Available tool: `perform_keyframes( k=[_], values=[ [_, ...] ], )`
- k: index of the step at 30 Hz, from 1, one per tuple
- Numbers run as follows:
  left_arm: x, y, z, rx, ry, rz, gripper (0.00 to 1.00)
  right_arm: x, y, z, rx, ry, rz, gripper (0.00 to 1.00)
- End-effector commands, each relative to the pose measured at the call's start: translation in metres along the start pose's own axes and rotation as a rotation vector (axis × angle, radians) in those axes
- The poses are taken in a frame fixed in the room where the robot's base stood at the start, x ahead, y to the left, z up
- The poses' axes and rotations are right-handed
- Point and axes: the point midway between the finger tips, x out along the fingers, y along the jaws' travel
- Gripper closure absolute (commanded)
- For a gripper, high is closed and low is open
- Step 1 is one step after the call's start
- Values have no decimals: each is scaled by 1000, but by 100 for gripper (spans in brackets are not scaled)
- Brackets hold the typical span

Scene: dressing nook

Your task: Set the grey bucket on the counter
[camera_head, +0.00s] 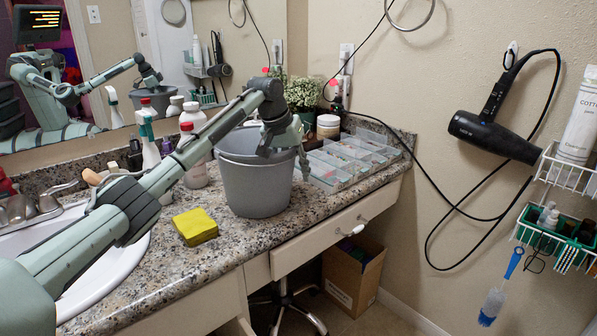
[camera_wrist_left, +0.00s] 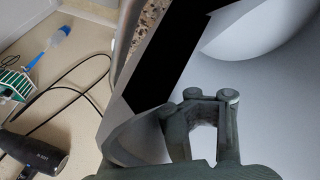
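The grey bucket (camera_head: 254,188) stands upright on the speckled counter (camera_head: 195,262), right of the yellow sponge; its base appears to rest on the surface. My left gripper (camera_head: 284,158) is at the bucket's right rim, one finger over the bucket's mouth and the other outside the wall. The fingers are spread apart, with a gap between them. In the left wrist view, the fingers (camera_wrist_left: 210,97) also show apart, and the bucket's smooth grey surface (camera_wrist_left: 265,90) fills much of the picture. My right gripper is not in view.
A yellow sponge (camera_head: 195,226) lies left of the bucket, near the sink (camera_head: 105,275). A clear divided organizer (camera_head: 350,158) stands close on the right. Bottles (camera_head: 193,165) and a plant (camera_head: 304,93) stand behind. A black hair dryer (camera_head: 492,130) hangs on the wall.

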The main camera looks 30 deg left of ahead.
Motion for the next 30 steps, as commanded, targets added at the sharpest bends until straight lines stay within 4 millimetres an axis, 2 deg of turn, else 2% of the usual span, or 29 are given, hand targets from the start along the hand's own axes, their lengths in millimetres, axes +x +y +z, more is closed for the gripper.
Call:
perform_keyframes(
  k=[1, 3, 14, 17, 27, 30],
  values=[
    [0, 0, 0, 1, -1, 0, 71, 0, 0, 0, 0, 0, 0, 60],
    [0, 0, 0, 1, -1, 0, 64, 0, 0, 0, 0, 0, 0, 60],
    [-4, 1, -1, 1, 1, 1, 64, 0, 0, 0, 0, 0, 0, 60],
    [-16, 1, -2, 2, 3, 2, 64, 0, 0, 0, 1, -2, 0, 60],
    [-88, 1, -2, 0, 4, 1, 64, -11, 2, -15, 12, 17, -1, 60],
    [-104, 1, -1, 1, 3, 0, 64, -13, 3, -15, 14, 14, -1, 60]
  ],
)
